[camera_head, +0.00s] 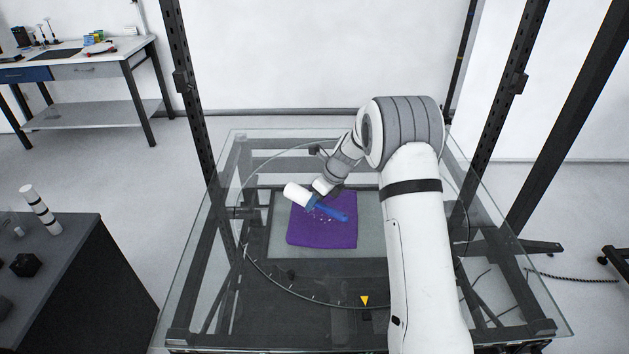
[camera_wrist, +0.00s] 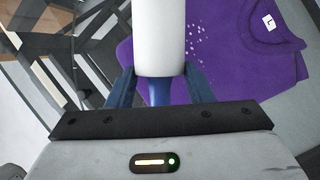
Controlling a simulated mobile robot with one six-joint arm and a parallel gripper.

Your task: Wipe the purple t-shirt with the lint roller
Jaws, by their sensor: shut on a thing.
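The purple t-shirt (camera_head: 322,232) lies folded flat on a pale square panel (camera_head: 283,255) on the glass turntable table. White specks of lint show on it, and in the wrist view the shirt (camera_wrist: 255,75) has a white size label near its collar. The lint roller has a white roll (camera_head: 297,194) and a blue handle. My gripper (camera_head: 318,200) is shut on the lint roller, over the upper part of the shirt. In the wrist view the white roll (camera_wrist: 159,40) points away from my gripper (camera_wrist: 157,88). I cannot tell whether the roll touches the cloth.
Dark metal posts (camera_head: 195,110) rise at the sides of the glass table (camera_head: 190,310). A yellow triangle marker (camera_head: 365,300) sits at the front of the turntable ring. A dark cabinet (camera_head: 95,270) with small items stands at left, and a workbench (camera_head: 90,70) stands behind it.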

